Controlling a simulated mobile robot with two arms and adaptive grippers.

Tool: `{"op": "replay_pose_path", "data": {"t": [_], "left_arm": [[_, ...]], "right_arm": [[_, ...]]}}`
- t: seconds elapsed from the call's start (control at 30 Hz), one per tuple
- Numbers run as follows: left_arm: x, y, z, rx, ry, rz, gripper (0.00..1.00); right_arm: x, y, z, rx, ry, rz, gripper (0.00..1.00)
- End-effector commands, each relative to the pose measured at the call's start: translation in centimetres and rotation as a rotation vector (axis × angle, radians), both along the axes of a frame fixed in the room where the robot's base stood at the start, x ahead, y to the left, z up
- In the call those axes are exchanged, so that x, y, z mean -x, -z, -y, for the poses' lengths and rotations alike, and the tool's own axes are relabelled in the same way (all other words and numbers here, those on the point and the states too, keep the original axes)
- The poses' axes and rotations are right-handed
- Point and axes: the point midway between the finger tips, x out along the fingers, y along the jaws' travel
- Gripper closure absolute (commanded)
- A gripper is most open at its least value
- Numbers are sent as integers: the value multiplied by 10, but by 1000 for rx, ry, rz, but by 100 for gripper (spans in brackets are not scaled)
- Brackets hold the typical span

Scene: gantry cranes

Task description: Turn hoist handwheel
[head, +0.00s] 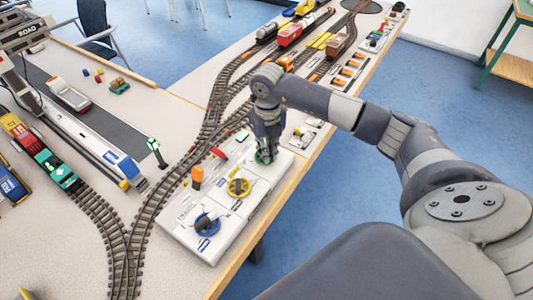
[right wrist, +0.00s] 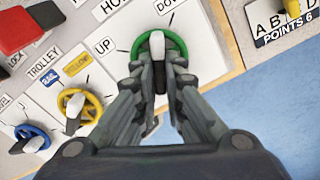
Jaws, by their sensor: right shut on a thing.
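The hoist handwheel is a green ring (right wrist: 140,43) with a pale pointer or handle at its centre. Labels reading "UP" and "DOWN" flank it, beside a partly cut-off "HO" label. In the head view the green wheel (head: 262,159) sits at the far end of the white control panel (head: 240,217), mostly under my right gripper (head: 266,146). In the right wrist view my right gripper (right wrist: 160,66) is shut on the handwheel's central part, its fingertips inside the ring. The fingers hide the near part of the wheel. My left gripper is not in view.
A yellow wheel (right wrist: 83,108) and a blue wheel (right wrist: 32,140) stand on the same panel, with a red part (right wrist: 20,30) nearby. An orange block (head: 197,178) stands on the panel's left side. Train tracks (head: 150,208) run along its left.

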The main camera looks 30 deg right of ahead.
Motion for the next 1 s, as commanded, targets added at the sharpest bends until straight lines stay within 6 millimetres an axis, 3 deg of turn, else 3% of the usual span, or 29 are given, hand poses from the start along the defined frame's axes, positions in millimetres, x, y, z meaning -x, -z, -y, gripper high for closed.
{"op": "replay_pose_path", "data": {"t": [0.5, 1.0], "left_arm": [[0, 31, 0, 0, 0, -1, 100], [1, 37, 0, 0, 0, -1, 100]], "right_arm": [[-2, 0, 5, 2, -393, 6, 100], [-3, -2, 7, 1, -511, 7, 100]]}}
